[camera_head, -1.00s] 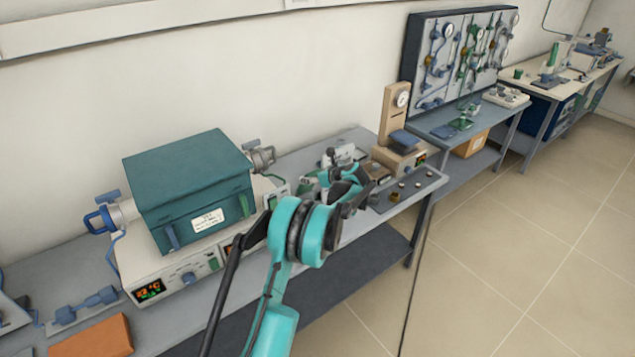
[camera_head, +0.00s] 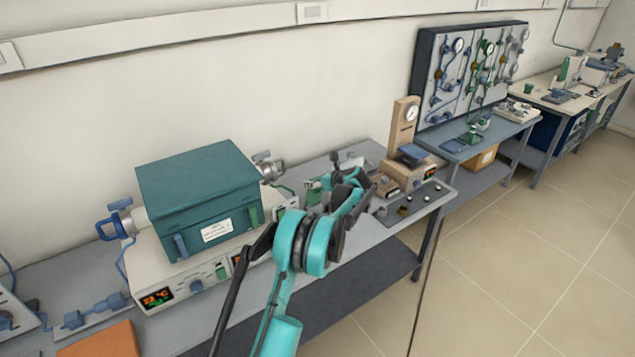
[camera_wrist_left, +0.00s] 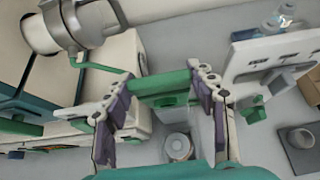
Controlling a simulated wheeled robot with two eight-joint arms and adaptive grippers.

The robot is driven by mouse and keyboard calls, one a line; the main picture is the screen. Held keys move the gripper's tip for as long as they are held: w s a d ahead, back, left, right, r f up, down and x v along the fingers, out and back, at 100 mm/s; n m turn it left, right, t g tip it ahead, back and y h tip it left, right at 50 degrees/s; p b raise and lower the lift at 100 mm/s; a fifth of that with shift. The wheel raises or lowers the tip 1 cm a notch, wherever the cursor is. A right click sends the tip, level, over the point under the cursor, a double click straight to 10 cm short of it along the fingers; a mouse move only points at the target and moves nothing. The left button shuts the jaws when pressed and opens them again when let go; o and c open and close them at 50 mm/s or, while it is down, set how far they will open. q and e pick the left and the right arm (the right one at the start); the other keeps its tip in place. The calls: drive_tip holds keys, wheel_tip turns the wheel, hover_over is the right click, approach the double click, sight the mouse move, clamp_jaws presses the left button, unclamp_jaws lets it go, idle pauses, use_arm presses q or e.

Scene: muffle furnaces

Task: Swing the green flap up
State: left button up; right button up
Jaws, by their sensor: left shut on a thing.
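The green flap (camera_wrist_left: 163,82) lies between the two fingers of my left gripper (camera_wrist_left: 160,98) in the left wrist view. The gripper is shut on it, with a finger at each end. In the head view my left gripper (camera_head: 352,186) is over the bench, right of the teal furnace; its own arm partly covers the spot. A small green part (camera_head: 314,190) shows just left of it there, and I cannot tell whether it is the same flap. My right gripper is not in view.
The teal furnace (camera_head: 197,188) stands on a white control base left of my arm. A beige gauge stand (camera_head: 403,132) and a dark tray (camera_head: 420,204) are to the right. A round metal part (camera_wrist_left: 178,146) lies below the flap in the wrist view.

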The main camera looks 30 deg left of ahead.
use_arm(q)
drive_tip(key=shift+a+r, duration=0.2)
drive_tip(key=o, duration=1.5)
drive_tip(key=shift+o, duration=0.9)
drive_tip(key=shift+w+a+f, duration=0.1)
drive_tip(key=shift+a+f, duration=0.05)
drive_tip(key=shift+f, duration=0.05)
drive_tip(key=shift+d+r, duration=0.15)
drive_tip(key=shift+d, duration=0.2)
drive_tip(key=v, duration=1.1)
drive_tip(key=shift+d+r, duration=0.1)
drive_tip(key=shift+r, duration=0.05)
